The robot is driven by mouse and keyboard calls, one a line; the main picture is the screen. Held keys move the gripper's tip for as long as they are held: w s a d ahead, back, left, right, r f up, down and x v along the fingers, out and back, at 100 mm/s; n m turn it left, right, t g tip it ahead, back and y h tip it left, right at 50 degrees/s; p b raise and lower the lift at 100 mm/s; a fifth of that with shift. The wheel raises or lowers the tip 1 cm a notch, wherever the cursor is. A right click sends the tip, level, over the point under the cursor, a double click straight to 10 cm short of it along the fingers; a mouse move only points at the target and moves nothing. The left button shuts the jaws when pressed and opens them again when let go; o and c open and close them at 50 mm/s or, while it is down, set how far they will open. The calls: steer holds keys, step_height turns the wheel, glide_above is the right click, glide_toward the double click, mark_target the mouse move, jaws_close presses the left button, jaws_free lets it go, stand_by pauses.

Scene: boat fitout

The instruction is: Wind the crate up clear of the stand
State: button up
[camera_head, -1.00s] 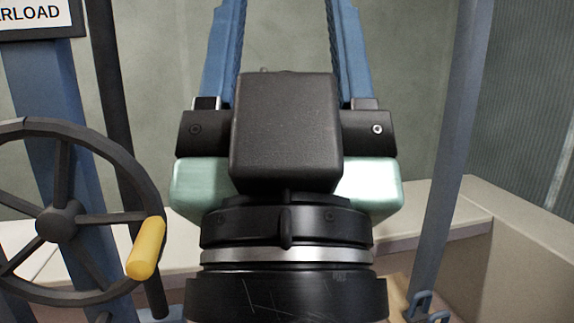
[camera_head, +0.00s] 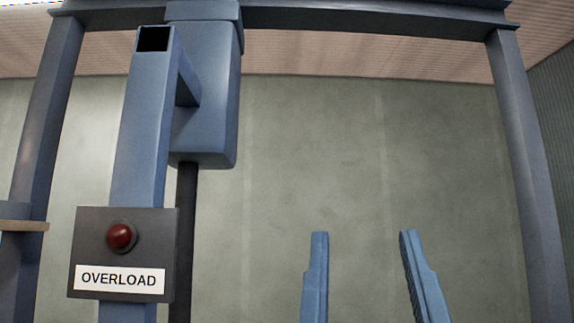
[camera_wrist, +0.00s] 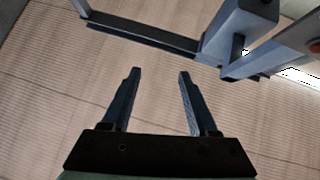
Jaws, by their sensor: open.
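My gripper (camera_head: 363,236) points upward at the bottom of the head view, its two blue fingers apart with nothing between them. It also shows open and empty in the wrist view (camera_wrist: 157,78). An OVERLOAD sign (camera_head: 120,279) sits on a dark box on the blue post, left of my gripper. A red lamp (camera_head: 121,236) is above the sign; it looks dark red, and I cannot tell if it is lit. The crate, the stand and the handwheel are not in view now.
A blue gantry beam (camera_head: 370,18) crosses the top, with uprights at left and right (camera_head: 528,150). A blue housing (camera_head: 207,95) hangs from it beside the post (camera_head: 143,150), above a dark shaft (camera_head: 187,240). The space around my fingers looks free.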

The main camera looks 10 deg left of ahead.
stand_by(0.3)
steer(key=w+a+f+n+g+y+p, duration=0.1)
steer(key=w+a+f+n+g+p, duration=0.2)
steer(key=f, duration=0.4)
steer(key=a+f+g+y+p, duration=0.1)
steer(key=a+f+g+p, duration=0.15)
steer(key=f+p, duration=0.35)
steer(key=s+a+f+n+g+y+p, duration=0.1)
steer(key=s+a+f+n+g+p, duration=0.1)
steer(key=s+a+f+p, duration=0.3)
steer(key=s+a+f+n+g+y, duration=0.1)
steer(key=s+f+n+g, duration=0.15)
steer(key=f, duration=0.55)
steer(key=shift+m, duration=0.25)
steer(key=x, duration=0.3)
steer(key=p+x, duration=0.1)
steer(key=x, duration=0.7)
steer(key=shift+s+a+r, duration=0.1)
steer(key=shift+a+r, duration=0.05)
steer(key=shift+r, duration=0.1)
steer(key=shift+p+x, duration=0.4)
steer(key=shift+x, duration=0.35)
steer(key=shift+f, duration=0.1)
